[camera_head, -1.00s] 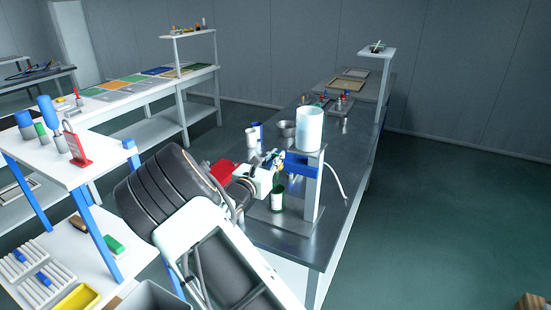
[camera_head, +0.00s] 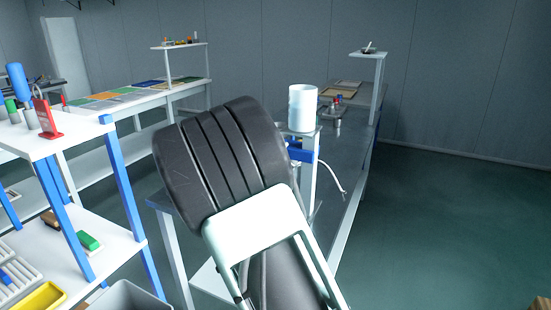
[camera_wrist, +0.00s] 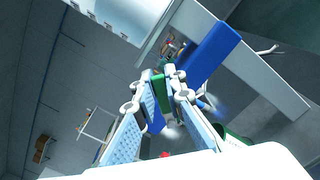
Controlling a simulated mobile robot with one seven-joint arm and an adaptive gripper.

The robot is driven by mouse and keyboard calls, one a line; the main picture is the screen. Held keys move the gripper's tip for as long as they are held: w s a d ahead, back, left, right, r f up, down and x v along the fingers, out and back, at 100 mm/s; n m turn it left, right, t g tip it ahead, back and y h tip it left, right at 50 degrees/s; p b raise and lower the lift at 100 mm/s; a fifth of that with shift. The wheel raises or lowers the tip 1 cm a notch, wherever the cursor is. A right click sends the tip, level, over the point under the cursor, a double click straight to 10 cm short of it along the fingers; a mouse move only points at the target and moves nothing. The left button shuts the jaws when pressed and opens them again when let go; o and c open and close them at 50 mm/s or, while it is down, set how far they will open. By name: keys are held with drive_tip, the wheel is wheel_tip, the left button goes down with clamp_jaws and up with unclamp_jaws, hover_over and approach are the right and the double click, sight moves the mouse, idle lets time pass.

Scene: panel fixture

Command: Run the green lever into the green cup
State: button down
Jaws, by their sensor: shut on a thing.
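My gripper (camera_wrist: 163,80) shows in the wrist view, its two blue-padded fingers close together. Between them is a narrow green piece, the green lever (camera_wrist: 159,92), mostly covered by the fingers. A blue block (camera_wrist: 208,54) on the white stand is just right of the fingertips. The green cup (camera_wrist: 236,137) seems to be the green-rimmed shape at the lower right, partly cut off by my gripper body. In the head view my arm hides the gripper, lever and cup; the blue block (camera_head: 302,154) shows beside it.
A large white cylinder (camera_head: 302,107) stands on top of the stand, also in the wrist view (camera_wrist: 135,14). A white cable (camera_head: 334,180) hangs at its right. A metal bench (camera_head: 345,150) carries trays farther back. A shelf unit (camera_head: 65,150) stands at the left.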

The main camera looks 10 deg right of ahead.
drive_tip(key=shift+s+d+f+m+b, duration=0.2)
drive_tip(key=shift+f+m+b, duration=0.3)
drive_tip(key=shift+b, duration=0.6)
drive_tip(key=shift+r+m+b, duration=0.2)
drive_tip(key=shift+m+b, duration=0.2)
drive_tip(key=c, duration=2)
unclamp_jaws()
drive_tip(key=shift+o, duration=0.2)
drive_tip(key=v, duration=1.2)
